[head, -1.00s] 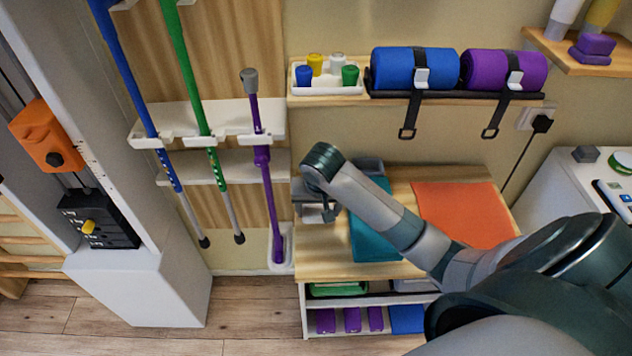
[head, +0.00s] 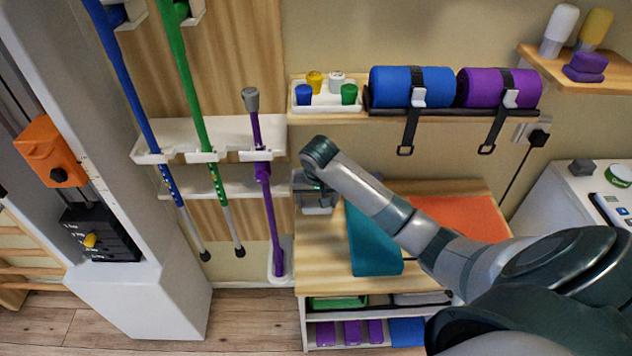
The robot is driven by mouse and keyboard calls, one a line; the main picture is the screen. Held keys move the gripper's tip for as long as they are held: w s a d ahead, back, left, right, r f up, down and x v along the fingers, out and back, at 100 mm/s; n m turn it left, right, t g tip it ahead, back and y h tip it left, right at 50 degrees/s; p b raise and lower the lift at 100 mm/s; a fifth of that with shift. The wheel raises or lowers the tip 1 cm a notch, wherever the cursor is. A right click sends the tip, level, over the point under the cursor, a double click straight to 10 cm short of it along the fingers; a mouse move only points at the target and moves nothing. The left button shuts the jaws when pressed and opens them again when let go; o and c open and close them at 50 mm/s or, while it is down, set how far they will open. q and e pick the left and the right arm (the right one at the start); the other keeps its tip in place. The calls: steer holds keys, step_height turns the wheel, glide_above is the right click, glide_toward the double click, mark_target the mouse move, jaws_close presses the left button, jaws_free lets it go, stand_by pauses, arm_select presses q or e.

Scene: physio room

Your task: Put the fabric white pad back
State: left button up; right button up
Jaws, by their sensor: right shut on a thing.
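My right gripper (head: 316,203) is over the back left of the wooden bench, with my right forearm slanting to it from the lower right. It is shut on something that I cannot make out. A teal pad (head: 372,252) is just right of it, tilted or turned, partly hidden by my forearm. I cannot tell whether the gripper touches it. An orange mat (head: 465,217) lies flat on the bench top (head: 322,262), partly covered by my arm. I cannot pick out a white fabric pad. My left gripper is not in view.
A wall shelf above holds a white tray (head: 327,108) of coloured knobs, a blue roll (head: 392,86) and a purple roll (head: 478,88). Blue, green and purple poles (head: 265,190) hang at left. A white cabinet (head: 555,190) stands at right. The bench's front left is clear.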

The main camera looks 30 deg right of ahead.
steer(key=w+d, duration=0.1)
steer(key=w, duration=0.1)
steer(key=w+d+p, duration=0.1)
steer(key=w+d, duration=0.1)
steer(key=w, duration=0.1)
steer(key=w+d+p, duration=0.1)
steer(key=w, duration=0.2)
steer(key=shift+d, duration=0.35)
steer(key=shift+w+d, duration=0.15)
steer(key=shift+f+p, duration=0.25)
steer(key=shift+p, duration=0.05)
steer(key=shift+f+p, duration=0.45)
steer(key=shift+f, duration=1.05)
steer(key=o, duration=0.9)
steer(key=shift+o, duration=0.2)
steer(key=shift+r, duration=0.1)
